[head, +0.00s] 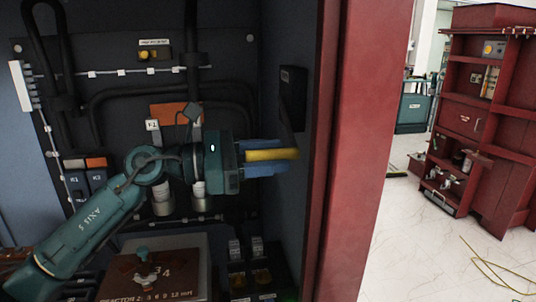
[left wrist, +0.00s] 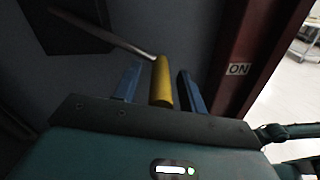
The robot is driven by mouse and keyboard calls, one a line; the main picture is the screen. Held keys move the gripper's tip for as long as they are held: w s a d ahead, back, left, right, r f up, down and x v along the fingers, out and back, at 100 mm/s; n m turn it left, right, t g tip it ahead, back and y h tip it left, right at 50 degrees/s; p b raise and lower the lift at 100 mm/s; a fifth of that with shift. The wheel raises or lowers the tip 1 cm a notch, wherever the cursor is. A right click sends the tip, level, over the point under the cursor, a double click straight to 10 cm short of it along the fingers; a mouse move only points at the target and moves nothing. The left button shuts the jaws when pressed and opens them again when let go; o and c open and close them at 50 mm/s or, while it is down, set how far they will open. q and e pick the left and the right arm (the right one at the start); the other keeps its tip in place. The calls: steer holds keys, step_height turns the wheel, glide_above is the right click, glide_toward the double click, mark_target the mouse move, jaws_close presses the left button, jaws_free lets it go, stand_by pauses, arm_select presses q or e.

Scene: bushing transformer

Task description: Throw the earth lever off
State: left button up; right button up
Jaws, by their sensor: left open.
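The lever has a yellow handle (head: 272,155) on a thin metal rod, and a black plate (head: 293,98) is on the cabinet's right inner wall above it. In the left wrist view the yellow handle (left wrist: 161,82) lies between the two blue fingers, with the rod (left wrist: 105,35) running up and left to the dark plate. My left gripper (head: 284,157) is open, its fingers on either side of the handle. A gap shows between the handle and each finger. An "ON" label (left wrist: 237,69) is on the red frame to the right. My right gripper is not in view.
The red cabinet post (head: 365,150) stands close to the right of the gripper. Black cables and labelled parts fill the back panel (head: 110,55). A reactor box (head: 155,270) sits below my arm. A red shelf (head: 490,120) stands on the open floor at right.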

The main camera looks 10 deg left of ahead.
arm_select(q)
jaws_close()
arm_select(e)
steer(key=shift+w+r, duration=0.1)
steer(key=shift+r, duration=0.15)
arm_select(q)
steer(key=shift+r, duration=0.1)
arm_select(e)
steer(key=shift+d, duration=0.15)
